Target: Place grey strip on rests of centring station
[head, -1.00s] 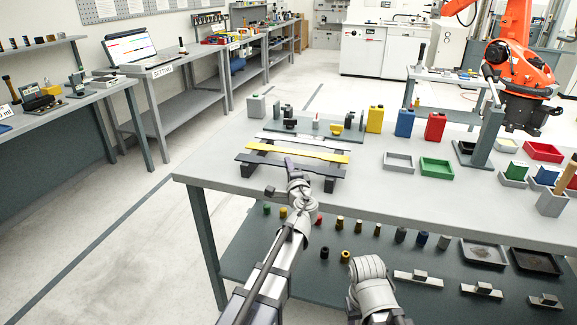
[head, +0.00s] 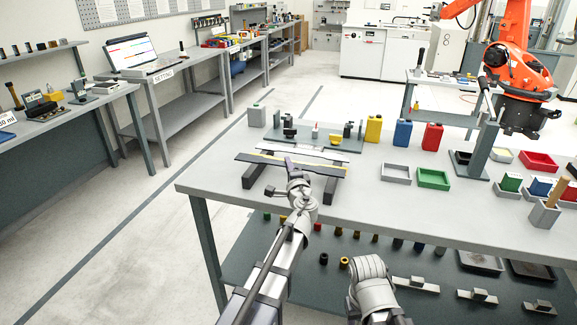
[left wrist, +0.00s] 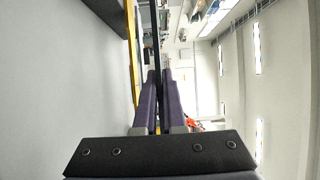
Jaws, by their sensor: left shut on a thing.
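My left gripper (head: 293,172) is shut on a dark grey strip (head: 262,159) near its middle. The strip runs level left to right and appears just above the two dark rails (head: 330,190) of a rack. It hides most of a yellow strip (head: 316,157) behind it. A pale silver strip (head: 318,151) lies farther back. The centring station (head: 285,138), a dark plate with upright posts and a yellow part, stands behind the strips. In the left wrist view the purple fingers (left wrist: 161,105) are close together around a thin dark edge. My right gripper is not visible, only part of that arm.
Yellow, blue and red containers (head: 403,133) stand right of the station. A grey tray (head: 396,174) and a green tray (head: 433,179) lie on the bench (head: 400,208). A dark upright stand (head: 484,150) is farther right. A grey bottle (head: 256,116) stands at the back left.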

